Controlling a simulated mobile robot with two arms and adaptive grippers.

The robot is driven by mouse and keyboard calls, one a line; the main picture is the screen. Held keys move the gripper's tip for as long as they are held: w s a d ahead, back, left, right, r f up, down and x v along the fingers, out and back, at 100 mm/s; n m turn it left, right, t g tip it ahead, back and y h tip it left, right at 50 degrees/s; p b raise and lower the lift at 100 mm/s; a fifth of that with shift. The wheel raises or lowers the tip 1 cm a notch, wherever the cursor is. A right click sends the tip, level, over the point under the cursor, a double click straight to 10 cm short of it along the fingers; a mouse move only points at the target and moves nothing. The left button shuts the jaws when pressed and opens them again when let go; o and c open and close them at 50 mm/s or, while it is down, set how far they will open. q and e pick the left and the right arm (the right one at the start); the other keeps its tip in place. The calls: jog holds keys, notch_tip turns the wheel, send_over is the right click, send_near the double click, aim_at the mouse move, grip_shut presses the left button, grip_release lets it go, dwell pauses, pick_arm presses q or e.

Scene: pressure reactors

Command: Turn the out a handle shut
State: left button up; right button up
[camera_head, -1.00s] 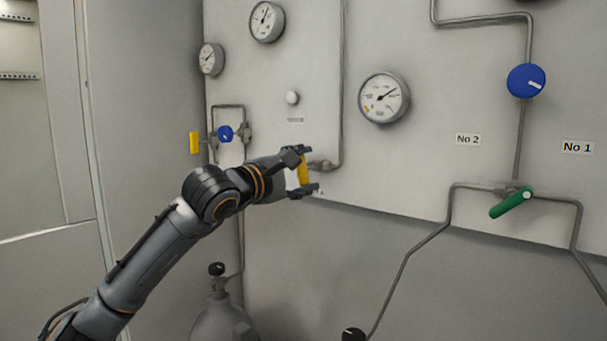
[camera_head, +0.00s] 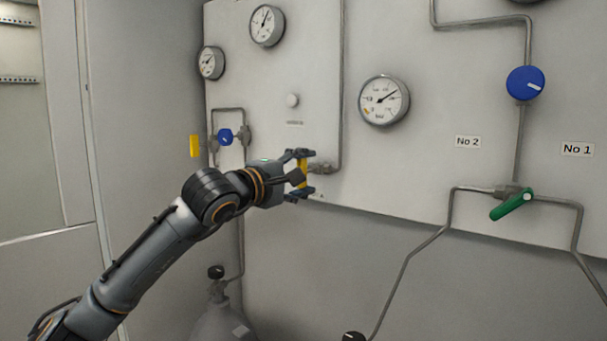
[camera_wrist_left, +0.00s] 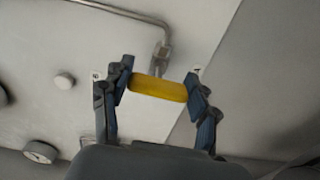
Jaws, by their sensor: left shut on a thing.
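The yellow handle (camera_head: 303,170) sits at the end of a grey pipe fitting (camera_head: 322,168) low on the pale wall panel, and looks upright in the head view. My left gripper (camera_head: 302,174) has its fingers at the handle's upper and lower ends. In the left wrist view, the yellow handle (camera_wrist_left: 158,88) spans the gap between the two fingers, and my left gripper (camera_wrist_left: 160,90) is shut on it end to end. One finger partly hides the handle in the head view. My right gripper is not in view.
Another yellow handle (camera_head: 194,146) and a small blue knob (camera_head: 225,136) are to the left. A gauge (camera_head: 384,100), a blue knob (camera_head: 525,83) and a green handle (camera_head: 511,204) are to the right. A gas cylinder (camera_head: 218,322) stands below.

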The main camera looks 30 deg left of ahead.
pick_arm(q)
jog(key=o, duration=1.2)
jog(key=shift+c, duration=0.2)
jog(key=s, duration=1.2)
jog(key=shift+a, duration=0.4)
